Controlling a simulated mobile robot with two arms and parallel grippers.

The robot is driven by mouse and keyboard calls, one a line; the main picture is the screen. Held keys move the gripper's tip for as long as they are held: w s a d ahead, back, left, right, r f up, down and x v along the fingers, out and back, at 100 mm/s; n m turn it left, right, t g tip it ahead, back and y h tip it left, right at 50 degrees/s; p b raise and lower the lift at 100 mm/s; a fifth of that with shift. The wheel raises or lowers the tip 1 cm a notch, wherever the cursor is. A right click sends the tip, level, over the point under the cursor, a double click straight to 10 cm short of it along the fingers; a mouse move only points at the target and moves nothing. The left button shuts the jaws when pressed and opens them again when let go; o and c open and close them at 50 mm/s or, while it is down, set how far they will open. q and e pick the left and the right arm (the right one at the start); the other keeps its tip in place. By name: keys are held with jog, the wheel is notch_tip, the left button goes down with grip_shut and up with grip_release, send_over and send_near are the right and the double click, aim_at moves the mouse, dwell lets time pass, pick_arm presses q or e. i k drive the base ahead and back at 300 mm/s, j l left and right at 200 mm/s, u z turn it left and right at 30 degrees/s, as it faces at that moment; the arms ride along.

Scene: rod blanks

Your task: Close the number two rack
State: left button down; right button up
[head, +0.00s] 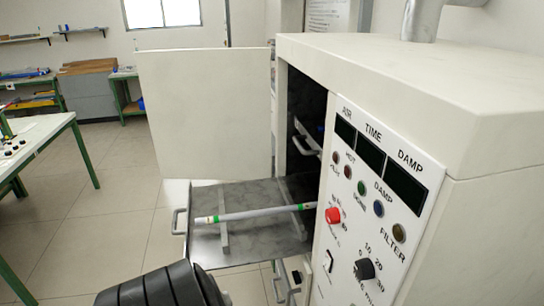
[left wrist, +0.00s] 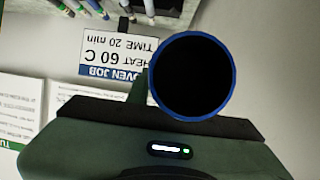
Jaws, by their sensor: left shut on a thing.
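The oven (head: 400,55) stands at the right with its door (head: 205,110) swung open. One rack (head: 265,232) is pulled out, with a grey rod with green bands (head: 255,213) lying across it. Its handle (head: 178,221) is at the left end. Another handle (head: 306,140) shows higher inside, and one more (head: 284,290) low down. I cannot read any rack number. In the left wrist view my left gripper (left wrist: 165,125) is shut on a blue-rimmed tube (left wrist: 191,78), seen end-on. Its fingertips are hidden. My right gripper is not in view.
The control panel (head: 370,200) has knobs and lights. A card (left wrist: 120,52) reads oven job, heat 60 C, time 20 min; several rods (left wrist: 90,8) lie beyond it. A green-legged table (head: 38,140) stands left. Floor between table and oven is clear.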

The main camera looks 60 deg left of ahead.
aim_at(264, 236)
jog(key=k+j+z, duration=0.2)
jog(key=j+z, duration=0.15)
jog(key=z, duration=0.15)
jog(key=k+j+z, duration=0.25)
jog(key=z, duration=0.2)
jog(key=k+j+z, duration=0.2)
jog(key=z, duration=0.3)
jog(key=k+j, duration=0.15)
jog(key=k, duration=0.35)
jog(key=k+j+u, duration=0.15)
jog(key=k, duration=0.35)
jog(key=k+j+u, duration=0.25)
jog(key=u, duration=0.15)
jog(key=k+j+u, duration=0.4)
jog(key=i, duration=0.45)
